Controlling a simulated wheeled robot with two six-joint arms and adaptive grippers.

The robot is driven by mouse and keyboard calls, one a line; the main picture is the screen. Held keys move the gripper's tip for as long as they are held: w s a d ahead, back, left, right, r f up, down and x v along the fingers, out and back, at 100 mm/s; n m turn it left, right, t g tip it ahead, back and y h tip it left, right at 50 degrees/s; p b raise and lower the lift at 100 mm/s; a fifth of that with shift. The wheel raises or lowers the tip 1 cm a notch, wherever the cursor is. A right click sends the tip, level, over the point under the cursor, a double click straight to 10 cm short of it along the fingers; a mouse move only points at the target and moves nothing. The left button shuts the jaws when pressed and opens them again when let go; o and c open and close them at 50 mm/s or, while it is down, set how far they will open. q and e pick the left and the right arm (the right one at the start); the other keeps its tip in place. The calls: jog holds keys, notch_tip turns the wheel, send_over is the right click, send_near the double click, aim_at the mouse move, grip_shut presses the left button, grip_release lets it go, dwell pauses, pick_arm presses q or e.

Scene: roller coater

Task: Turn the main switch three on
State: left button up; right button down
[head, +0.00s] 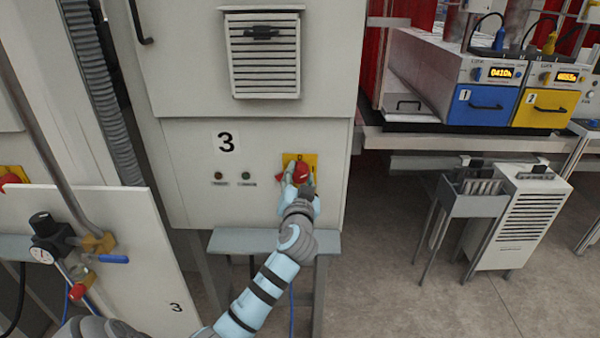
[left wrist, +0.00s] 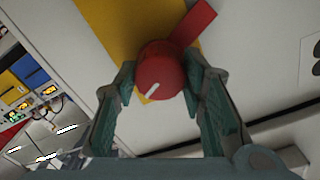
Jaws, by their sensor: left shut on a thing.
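Main switch three is a red rotary knob (head: 301,172) on a yellow plate (head: 288,158), on the pale cabinet front beside the large "3" label (head: 227,142). In the left wrist view the round red knob (left wrist: 160,72) has a white line on its face and a red handle part reaching up to the right. My left gripper (head: 299,183) is at the knob, with its fingers on either side of it and shut on it. The fingers also show in the left wrist view (left wrist: 160,86). My right gripper is not in view.
Two small indicators (head: 232,179) sit below the "3" label. A small ledge (head: 250,241) stands below the cabinet. A pressure gauge with a valve (head: 45,250) is at the left. Blue (head: 482,106) and yellow (head: 541,110) units stand at the right.

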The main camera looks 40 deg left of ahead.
pick_arm(q)
jog(key=m, duration=0.1)
jog(key=m+p, duration=0.1)
jog(key=shift+r+m, duration=0.2)
jog(key=shift+m, duration=0.1)
jog(key=shift+m+p, duration=0.3)
jog(key=shift+m, duration=0.9)
jog(key=shift+f, duration=0.1)
jog(key=o, duration=1.1)
jog(key=shift+w+d, duration=0.1)
jog(key=shift+o, duration=0.2)
jog(key=shift+f, duration=0.1)
jog(key=v, duration=1.2)
